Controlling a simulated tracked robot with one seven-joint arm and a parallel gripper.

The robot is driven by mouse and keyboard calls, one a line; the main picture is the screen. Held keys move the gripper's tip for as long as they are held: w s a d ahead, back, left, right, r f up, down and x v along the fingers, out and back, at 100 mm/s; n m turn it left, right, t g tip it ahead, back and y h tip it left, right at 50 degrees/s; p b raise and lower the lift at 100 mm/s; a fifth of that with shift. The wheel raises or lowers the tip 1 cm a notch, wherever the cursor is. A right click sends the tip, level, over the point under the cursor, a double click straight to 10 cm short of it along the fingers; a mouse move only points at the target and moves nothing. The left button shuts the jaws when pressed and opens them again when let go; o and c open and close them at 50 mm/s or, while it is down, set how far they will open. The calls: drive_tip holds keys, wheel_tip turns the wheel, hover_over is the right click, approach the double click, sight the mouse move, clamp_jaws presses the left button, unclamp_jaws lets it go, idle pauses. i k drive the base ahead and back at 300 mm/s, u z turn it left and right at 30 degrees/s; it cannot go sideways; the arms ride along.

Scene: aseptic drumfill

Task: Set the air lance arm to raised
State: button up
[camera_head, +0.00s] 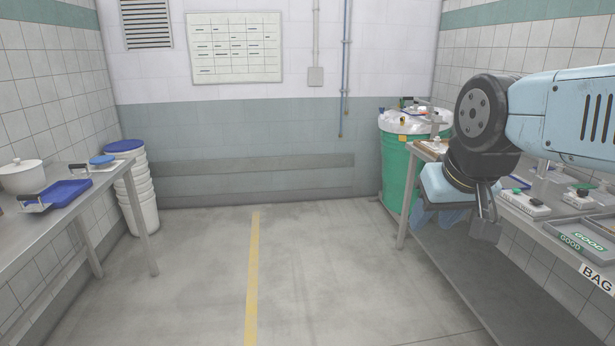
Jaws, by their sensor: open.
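My gripper (485,222) hangs at the end of my blue and black arm at the right, pointing down in front of the right-hand bench. It appears empty, and its fingers are small and partly overlapping in this view. I cannot clearly pick out the air lance arm. A thin grey fitting (432,118) shows above the top of a green drum (396,170) at the back right, but it is too small to identify or to tell whether it is raised. My arm hides part of the right bench behind it.
The right bench (520,228) holds small devices with green and black knobs, a grey tray (597,240) and a "BAG" label. The left bench (75,205) holds a white pot (22,178) and a blue tray (58,193). White buckets (138,190) stand behind it. The middle floor is clear.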

sight(416, 100)
drive_tip(key=u, duration=0.1)
drive_tip(key=i, duration=2.2)
drive_tip(key=z, duration=0.55)
drive_tip(key=i, duration=1.65)
drive_tip(key=z, duration=0.45)
